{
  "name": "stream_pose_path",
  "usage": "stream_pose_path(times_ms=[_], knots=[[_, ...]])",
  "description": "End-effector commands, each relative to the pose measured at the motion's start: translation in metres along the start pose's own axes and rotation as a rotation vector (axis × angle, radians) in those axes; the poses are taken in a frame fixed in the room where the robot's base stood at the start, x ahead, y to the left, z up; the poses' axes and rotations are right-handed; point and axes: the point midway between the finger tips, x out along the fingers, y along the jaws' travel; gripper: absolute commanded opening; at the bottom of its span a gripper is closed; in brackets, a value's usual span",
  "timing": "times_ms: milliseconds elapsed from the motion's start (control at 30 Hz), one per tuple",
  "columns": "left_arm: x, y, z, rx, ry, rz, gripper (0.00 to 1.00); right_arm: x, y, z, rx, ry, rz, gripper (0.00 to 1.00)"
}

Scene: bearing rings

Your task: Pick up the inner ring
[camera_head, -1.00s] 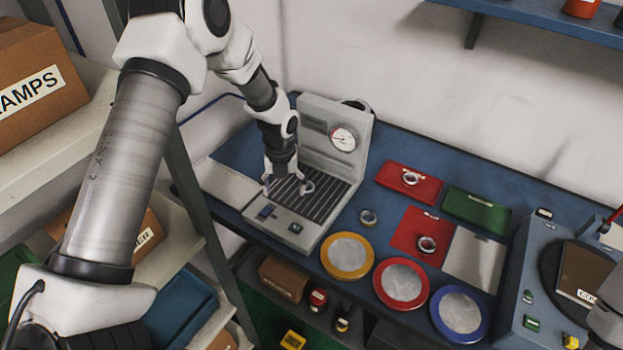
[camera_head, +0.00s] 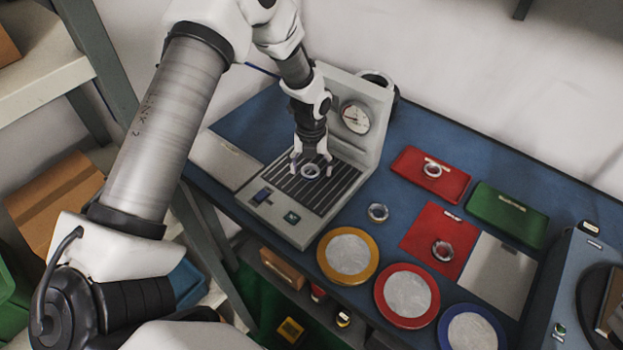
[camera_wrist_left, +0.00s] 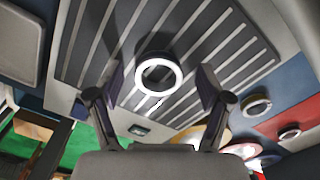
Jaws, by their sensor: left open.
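A small metal ring (camera_head: 311,171) lies on the dark ribbed plate of the grey gauge machine (camera_head: 290,226). My left gripper (camera_head: 311,165) is open and points down over this ring, its fingers on either side. In the left wrist view the ring (camera_wrist_left: 158,88) sits between the two spread fingertips, and no contact with them shows. Other rings lie on the blue bench: one by the machine (camera_head: 378,212), one on the upper red tray (camera_head: 432,169) and one on the lower red mat (camera_head: 442,250). I cannot tell by looks which is the inner ring. My right gripper is not visible.
Yellow (camera_head: 348,256), red (camera_head: 406,295) and blue (camera_head: 472,329) rimmed discs line the bench front. A green tray (camera_head: 507,214) and a grey panel (camera_head: 495,275) lie to the right. The machine's upright back with its gauge (camera_head: 355,117) stands close behind the gripper.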

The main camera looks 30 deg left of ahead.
Motion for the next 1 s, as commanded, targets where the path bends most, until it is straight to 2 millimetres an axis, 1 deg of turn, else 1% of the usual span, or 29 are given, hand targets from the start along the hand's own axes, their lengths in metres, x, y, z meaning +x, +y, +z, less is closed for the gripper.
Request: stream_pose_path(times_ms=[167,267,300,367,433,467,633,733,767,867,1000], knots=[[-0.002,0.000,0.000,0.000,-0.001,-0.001,0.79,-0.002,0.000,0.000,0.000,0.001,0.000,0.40],[-0.002,0.000,0.000,0.000,-0.001,0.000,0.47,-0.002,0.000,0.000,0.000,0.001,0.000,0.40],[-0.002,0.000,0.000,0.000,-0.001,0.000,0.33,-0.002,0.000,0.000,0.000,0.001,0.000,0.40],[-0.002,0.000,0.000,0.000,-0.001,0.000,0.12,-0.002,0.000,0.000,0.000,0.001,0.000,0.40],[-0.002,0.000,0.000,0.000,-0.001,0.000,0.12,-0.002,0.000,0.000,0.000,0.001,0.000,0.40],[-0.002,0.000,0.000,0.000,-0.001,0.000,0.06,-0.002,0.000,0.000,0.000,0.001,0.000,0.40],[-0.002,0.000,0.000,0.000,0.000,0.000,0.06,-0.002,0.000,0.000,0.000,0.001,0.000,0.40],[-0.009,0.000,0.000,0.000,-0.001,0.000,0.06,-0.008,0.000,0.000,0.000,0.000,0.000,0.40],[-0.013,0.000,0.000,0.000,-0.001,-0.001,0.06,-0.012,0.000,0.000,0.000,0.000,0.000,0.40],[-0.034,0.000,0.001,0.000,-0.002,-0.001,0.06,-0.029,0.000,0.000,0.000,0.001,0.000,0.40],[-0.072,0.000,0.001,0.000,-0.002,-0.001,0.06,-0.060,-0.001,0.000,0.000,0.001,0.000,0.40]])
